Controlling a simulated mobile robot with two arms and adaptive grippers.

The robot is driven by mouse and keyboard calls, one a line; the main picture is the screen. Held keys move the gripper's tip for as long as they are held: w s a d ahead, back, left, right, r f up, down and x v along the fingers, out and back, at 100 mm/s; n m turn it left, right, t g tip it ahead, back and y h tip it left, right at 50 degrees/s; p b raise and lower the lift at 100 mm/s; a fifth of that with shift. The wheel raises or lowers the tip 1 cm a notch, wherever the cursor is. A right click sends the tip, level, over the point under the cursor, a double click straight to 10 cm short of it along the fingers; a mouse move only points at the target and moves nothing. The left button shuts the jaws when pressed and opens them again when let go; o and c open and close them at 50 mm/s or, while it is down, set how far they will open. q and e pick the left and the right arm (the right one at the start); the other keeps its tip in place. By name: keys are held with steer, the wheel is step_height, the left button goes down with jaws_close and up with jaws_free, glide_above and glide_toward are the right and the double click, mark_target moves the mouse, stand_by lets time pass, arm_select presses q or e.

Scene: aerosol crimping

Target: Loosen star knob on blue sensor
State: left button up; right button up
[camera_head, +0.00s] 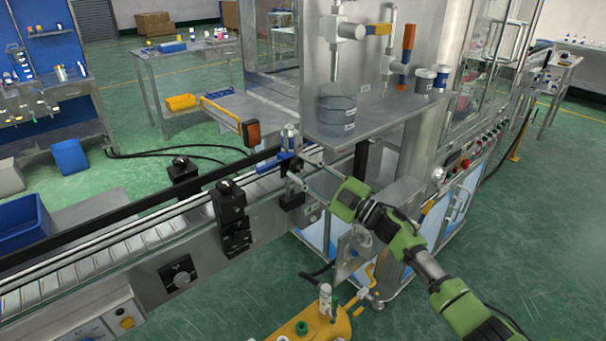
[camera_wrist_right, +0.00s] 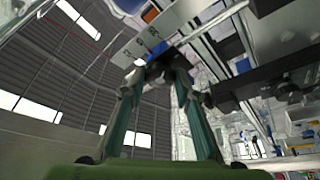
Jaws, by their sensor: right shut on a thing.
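The blue sensor (camera_head: 284,155) sits on a bracket above the conveyor rail, left of the steel machine frame, in the head view. A small dark knob (camera_head: 294,167) shows just below and right of it; its star shape is too small to make out. My right gripper (camera_head: 302,174) reaches in from the right with its fingertips at this knob. In the right wrist view the fingers of my right gripper (camera_wrist_right: 157,74) converge and are shut on a dark piece, the knob, which they largely hide. My left gripper is not in view.
Black conveyor brackets (camera_head: 231,207) stand along the conveyor (camera_head: 110,255). The steel shelf (camera_head: 375,115) with a clear container (camera_head: 337,112) overhangs on the right.

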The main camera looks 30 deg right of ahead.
steer(key=n, duration=0.1)
steer(key=n+g, duration=0.1)
steer(key=n, duration=0.1)
steer(key=shift+d+r+n+g+y, duration=0.1)
steer(key=shift+n+g+y, duration=0.2)
steer(key=shift+y, duration=0.1)
steer(key=n+g, duration=0.1)
steer(key=n, duration=0.2)
steer(key=shift+r, duration=0.15)
steer(key=n+g+p, duration=0.1)
steer(key=n, duration=0.2)
steer(key=shift+r, duration=0.1)
steer(key=shift+n+g+h+p, duration=0.4)
steer(key=shift+n+g, duration=0.1)
steer(key=shift+n, duration=0.6)
steer(key=o, duration=1.1)
